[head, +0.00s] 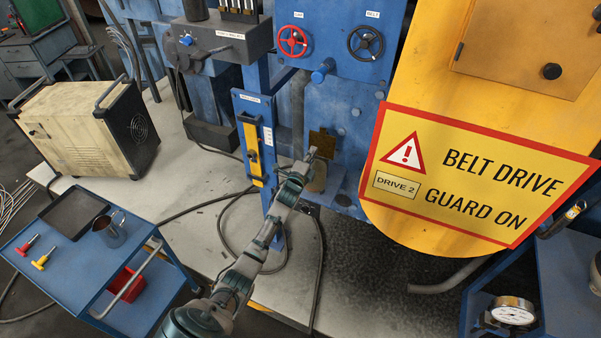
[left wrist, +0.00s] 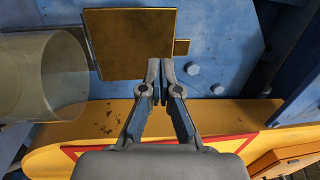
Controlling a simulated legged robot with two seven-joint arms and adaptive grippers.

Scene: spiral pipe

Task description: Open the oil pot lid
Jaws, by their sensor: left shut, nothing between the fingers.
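The oil pot is a clear, yellowish cylinder (head: 317,180) low on the blue machine, and it also shows at the left of the left wrist view (left wrist: 45,75). Its lid is a square brass plate (head: 322,143). In the left wrist view the lid (left wrist: 128,40) shows its flat face and appears to stand raised beside the pot's mouth, near the blue wall. My left gripper (head: 311,154) is shut and empty. Its fingertips (left wrist: 154,66) overlap the lid's edge in the picture; I cannot tell whether they touch it. My right gripper is not in view.
A yellow belt guard (head: 430,80) with a warning sign stands right of the pot. A blue post (head: 258,140) is left of it. Red (head: 293,41) and black (head: 366,43) handwheels sit above. A blue cart (head: 85,235) is at lower left; hoses lie on the floor.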

